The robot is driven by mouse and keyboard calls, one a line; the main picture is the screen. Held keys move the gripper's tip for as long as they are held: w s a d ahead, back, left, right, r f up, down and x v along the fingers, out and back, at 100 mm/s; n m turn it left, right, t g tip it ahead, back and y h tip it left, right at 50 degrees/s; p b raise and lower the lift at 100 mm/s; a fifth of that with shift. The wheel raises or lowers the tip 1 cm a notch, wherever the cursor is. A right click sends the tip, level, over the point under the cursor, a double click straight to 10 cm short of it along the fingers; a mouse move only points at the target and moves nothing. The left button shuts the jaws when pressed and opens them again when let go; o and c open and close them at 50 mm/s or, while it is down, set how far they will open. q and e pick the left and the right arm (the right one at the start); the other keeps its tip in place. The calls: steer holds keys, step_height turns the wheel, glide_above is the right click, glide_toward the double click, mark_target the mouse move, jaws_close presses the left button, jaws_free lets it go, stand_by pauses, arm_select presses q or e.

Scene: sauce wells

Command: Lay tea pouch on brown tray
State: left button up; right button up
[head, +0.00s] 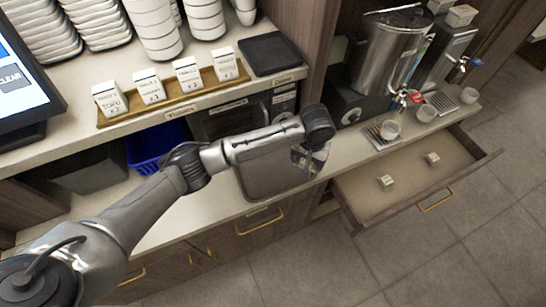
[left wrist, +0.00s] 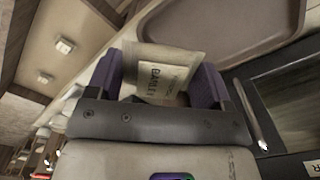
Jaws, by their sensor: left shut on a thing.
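The tea pouch (left wrist: 163,78) is a pale beige packet with dark print, seen in the left wrist view between the purple fingers of my left gripper (left wrist: 163,82). The gripper is shut on it. The brown tray (head: 262,182) is a dull grey-brown rounded rectangle on the counter in the head view. It also fills the top of the left wrist view (left wrist: 222,28), beyond the pouch. In the head view my left gripper (head: 309,158) is over the tray's right end, and the pouch is hard to make out there. I cannot tell the gap between pouch and tray.
An open drawer (head: 365,205) at right holds small pale blocks (head: 386,181). Metal dispensers (head: 392,50) and cups (head: 390,130) stand at the back right.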

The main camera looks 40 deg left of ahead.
arm_select(q)
steer(key=s+a+f+p, duration=0.1)
steer(key=a+f+p, duration=0.1)
steer(key=a, duration=0.3)
glide_above(257, 174)
steer(key=shift+n, duration=0.3)
step_height(257, 174, down, 7)
steer(key=shift+w+f+p, duration=0.1)
steer(key=shift+p, duration=0.35)
steer(key=shift+f, duration=2)
arm_select(e)
steer(key=shift+r, duration=1.95)
arm_select(q)
steer(key=shift+f, duration=0.1)
steer(key=o, duration=0.9)
arm_select(e)
steer(key=shift+a, duration=0.15)
